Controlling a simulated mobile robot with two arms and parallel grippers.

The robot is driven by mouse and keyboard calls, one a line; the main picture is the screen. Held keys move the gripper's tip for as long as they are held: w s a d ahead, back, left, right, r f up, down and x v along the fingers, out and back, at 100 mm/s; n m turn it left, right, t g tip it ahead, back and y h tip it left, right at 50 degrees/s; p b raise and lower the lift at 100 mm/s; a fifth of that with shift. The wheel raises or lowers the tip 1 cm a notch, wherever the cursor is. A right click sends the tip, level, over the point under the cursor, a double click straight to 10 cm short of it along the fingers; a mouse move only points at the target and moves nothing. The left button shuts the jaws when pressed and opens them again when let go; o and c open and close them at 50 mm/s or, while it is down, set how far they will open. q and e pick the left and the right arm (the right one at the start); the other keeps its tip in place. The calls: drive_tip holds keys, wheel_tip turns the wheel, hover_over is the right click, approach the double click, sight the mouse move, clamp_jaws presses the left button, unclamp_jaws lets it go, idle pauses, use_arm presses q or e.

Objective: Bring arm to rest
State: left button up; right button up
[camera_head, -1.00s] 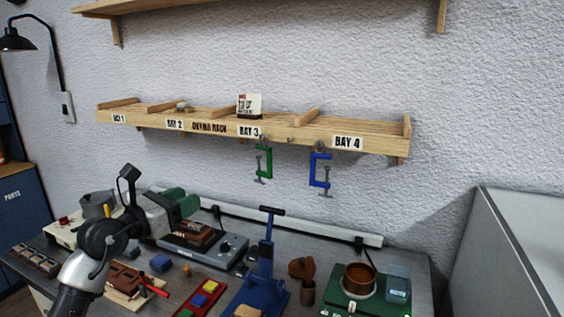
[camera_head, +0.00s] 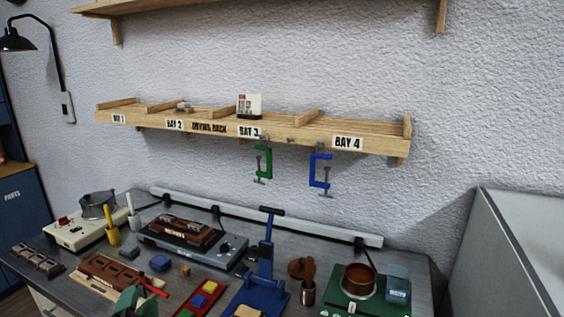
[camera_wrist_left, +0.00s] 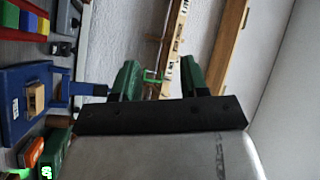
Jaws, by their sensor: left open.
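The rest of that arm is out of the head view. In the left wrist view my left gripper (camera_wrist_left: 160,76) has two green fingers spread apart on a black mount. Nothing is between them at close range; the green clamp (camera_wrist_left: 152,76) shows through the gap, far behind. My right gripper is in neither view.
The bench holds a blue press (camera_head: 262,280), a grey machine (camera_head: 195,240), a red tray (camera_head: 203,301), and a green base with a copper pot (camera_head: 359,280). A wooden drying rack (camera_head: 375,140) hangs above, with green and blue (camera_head: 319,171) clamps.

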use_arm(q)
drive_tip(key=s+f+n+g, duration=0.6)
drive_tip(key=s+f+g, duration=0.4)
drive_tip(key=f, duration=0.4)
drive_tip(key=s+d+f+n+g+h, duration=0.1)
drive_tip(key=s+d+f+g+h, duration=0.15)
drive_tip(key=s, duration=0.55)
drive_tip(key=s+d+f+n+g+h, duration=0.1)
drive_tip(key=s+d+f+g+h, duration=0.2)
drive_tip(key=s, duration=0.4)
wheel_tip(320, 180, down, 25)
drive_tip(key=g, duration=0.2)
drive_tip(key=s+a+f+y, duration=0.1)
drive_tip(key=s+a+f, duration=0.1)
drive_tip(key=s+f, duration=1.5)
drive_tip(key=shift+a+m+g, duration=0.3)
drive_tip(key=shift+g, duration=0.05)
